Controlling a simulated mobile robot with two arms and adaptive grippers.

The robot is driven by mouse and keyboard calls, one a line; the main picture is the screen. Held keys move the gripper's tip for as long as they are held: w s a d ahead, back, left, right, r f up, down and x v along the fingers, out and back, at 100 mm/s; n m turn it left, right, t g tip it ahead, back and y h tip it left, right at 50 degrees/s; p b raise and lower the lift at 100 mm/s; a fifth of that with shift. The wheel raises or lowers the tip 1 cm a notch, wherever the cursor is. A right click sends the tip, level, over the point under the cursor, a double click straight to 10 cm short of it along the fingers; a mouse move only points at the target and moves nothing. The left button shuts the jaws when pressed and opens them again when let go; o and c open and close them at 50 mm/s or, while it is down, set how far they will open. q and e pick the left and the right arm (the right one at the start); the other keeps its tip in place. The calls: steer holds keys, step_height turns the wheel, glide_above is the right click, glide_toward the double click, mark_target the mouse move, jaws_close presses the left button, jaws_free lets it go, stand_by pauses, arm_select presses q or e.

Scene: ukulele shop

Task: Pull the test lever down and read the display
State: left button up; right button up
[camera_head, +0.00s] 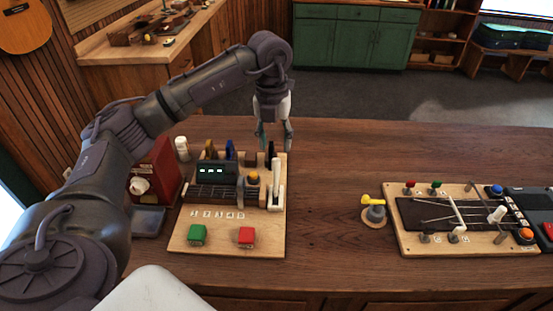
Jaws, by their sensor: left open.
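A light wooden test board (210,232) stands on the counter at left of centre. A dark display (211,170) on it shows lit green characters, too small to read. A white lever (276,183) stands upright at the board's right side. My left gripper (275,146) is open and empty, pointing down behind the lever at the board's far right edge. It looks apart from the lever, though the exact gap is hard to tell. My right gripper is not in view.
The board also carries a green button (197,235), a red button (246,237) and an orange knob (254,176). A red box (158,170) stands left of it. A yellow-topped device (374,211) and a second board (408,245) stand right. Bare counter lies between.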

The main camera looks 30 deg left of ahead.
mark_target(276, 159)
arm_select(q)
steer(key=f, duration=0.2)
steer(key=f+p, duration=0.1)
steer(key=f, duration=0.3)
steer(key=shift+w+f, duration=0.2)
steer(key=shift+w, duration=0.05)
steer(key=shift+f+p, duration=0.35)
steer(key=shift+d+f, duration=0.1)
steer(key=shift+f, duration=0.25)
steer(key=shift+c, duration=0.5)
steer(key=c, duration=0.8)
jaws_close()
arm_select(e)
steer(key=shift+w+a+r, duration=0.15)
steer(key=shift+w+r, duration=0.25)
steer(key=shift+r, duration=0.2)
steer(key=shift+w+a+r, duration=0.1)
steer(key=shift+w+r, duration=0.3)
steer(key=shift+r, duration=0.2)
